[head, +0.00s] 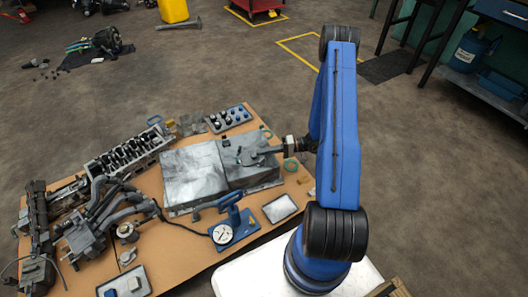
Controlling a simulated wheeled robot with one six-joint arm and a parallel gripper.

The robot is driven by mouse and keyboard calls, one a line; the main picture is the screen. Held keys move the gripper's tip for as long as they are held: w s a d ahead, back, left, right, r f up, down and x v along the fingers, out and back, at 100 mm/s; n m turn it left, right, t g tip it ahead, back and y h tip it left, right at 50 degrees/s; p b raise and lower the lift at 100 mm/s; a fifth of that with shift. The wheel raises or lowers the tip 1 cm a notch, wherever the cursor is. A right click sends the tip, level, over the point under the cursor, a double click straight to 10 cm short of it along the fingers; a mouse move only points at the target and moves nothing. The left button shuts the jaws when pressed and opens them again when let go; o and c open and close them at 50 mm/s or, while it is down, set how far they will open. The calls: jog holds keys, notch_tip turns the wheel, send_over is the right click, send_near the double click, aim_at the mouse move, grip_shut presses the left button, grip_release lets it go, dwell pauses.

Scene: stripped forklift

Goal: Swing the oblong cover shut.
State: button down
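A low grey metal case (193,178) lies on the brown tabletop, with two scuffed flat panels side by side on top. The right panel (238,176) is the likelier oblong cover, but I cannot tell for sure, nor how far it stands open. My gripper (247,157) is over the upper part of the right panel, reaching in from the right at the end of my blue arm. It is small and dark here. I cannot tell whether it touches the panel or whether its fingers are apart. Any hinge or handle is too small to make out.
An engine block (130,150) and dark metal parts (95,215) crowd the table's left side. A blue gauge stand (233,228) and a small tray (280,208) stand in front of the case. A tray of round pieces (228,118) is behind it.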

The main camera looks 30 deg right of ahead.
jog(key=shift+s+d, duration=0.1)
jog(key=d, duration=0.1)
jog(key=w+d, duration=0.1)
jog(key=d, duration=0.1)
jog(key=shift+w+r, duration=0.15)
jog(key=shift+r, duration=0.15)
jog(key=v, duration=1)
jog(key=shift+s, duration=0.45)
jog(key=shift+r, duration=0.15)
jog(key=s+a+r+n+g+h, duration=0.1)
jog(key=s+a+r+g+h, duration=0.1)
jog(key=a+r, duration=0.5)
jog(key=s+a+r+n+g+h, duration=0.1)
jog(key=s+a+r+g+h, duration=0.15)
jog(key=r, duration=0.85)
jog(key=s+a+r+n+g+h, duration=0.1)
jog(key=s+a+r+g+h, duration=0.3)
jog(key=r, duration=0.6)
jog(key=s+a+r+t+h, duration=0.3)
jog(key=s+r+t, duration=0.1)
jog(key=s+r, duration=0.4)
jog(key=s+a+r+t+h, duration=0.3)
jog(key=s+r, duration=0.5)
jog(key=s, duration=0.4)
jog(key=shift+a+r+m+t+h, duration=0.3)
jog(key=shift+a+r+t+h, duration=0.05)
jog(key=shift+h, duration=0.2)
